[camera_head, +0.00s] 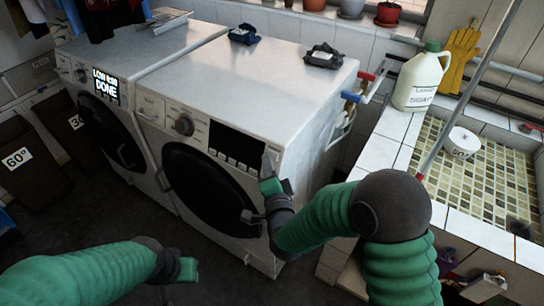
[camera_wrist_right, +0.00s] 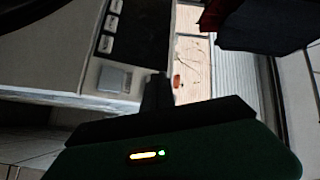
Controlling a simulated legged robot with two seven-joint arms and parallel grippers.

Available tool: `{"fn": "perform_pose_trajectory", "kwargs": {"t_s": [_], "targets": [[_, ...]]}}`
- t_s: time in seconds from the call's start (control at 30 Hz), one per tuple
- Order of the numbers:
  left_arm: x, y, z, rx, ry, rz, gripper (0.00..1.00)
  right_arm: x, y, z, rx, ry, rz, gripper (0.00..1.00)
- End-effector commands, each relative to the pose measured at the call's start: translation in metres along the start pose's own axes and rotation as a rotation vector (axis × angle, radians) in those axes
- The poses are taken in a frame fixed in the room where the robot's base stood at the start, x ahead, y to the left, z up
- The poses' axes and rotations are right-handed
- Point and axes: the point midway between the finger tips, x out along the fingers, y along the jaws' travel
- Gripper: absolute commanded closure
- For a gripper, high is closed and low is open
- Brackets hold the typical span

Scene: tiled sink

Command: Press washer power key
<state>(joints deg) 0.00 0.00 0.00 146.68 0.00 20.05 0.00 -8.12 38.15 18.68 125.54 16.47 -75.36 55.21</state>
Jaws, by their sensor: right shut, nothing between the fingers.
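The right-hand washer (camera_head: 235,110) is white with a round dark door, a knob (camera_head: 184,124) and a black display panel (camera_head: 237,146) on its front. My right gripper (camera_head: 268,166) is shut and empty, at the right end of that panel near the washer's front corner. In the right wrist view its fingers (camera_wrist_right: 157,90) show beside a square grey key (camera_wrist_right: 115,79), which may be the power key; I cannot tell if they touch. In the head view the gripper covers this spot. My left gripper (camera_head: 187,269) is low over the floor, its fingers unclear.
A second washer (camera_head: 130,50) on the left shows "DONE" on its display (camera_head: 106,86). A tiled sink (camera_head: 470,180) with a white jug (camera_head: 418,78) stands at the right. Dark bins (camera_head: 30,165) stand at the left.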

Motion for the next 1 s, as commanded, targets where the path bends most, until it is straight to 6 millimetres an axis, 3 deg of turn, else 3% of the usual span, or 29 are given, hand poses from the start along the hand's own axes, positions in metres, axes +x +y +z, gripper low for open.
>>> {"fn": "perform_pose_trajectory", "kwargs": {"t_s": [0.23,0.7,1.0], "targets": [[-0.001,0.0,0.0,0.0,0.0,0.0,0.64,-0.004,-0.004,0.003,0.001,-0.001,-0.001,1.0],[-0.006,0.0,-0.001,0.0,0.0,0.0,0.64,-0.04,-0.03,0.029,0.002,-0.001,-0.001,1.0],[-0.006,0.0,-0.001,0.0,0.0,0.0,0.64,-0.042,-0.03,0.03,0.001,0.0,0.0,1.0]]}}
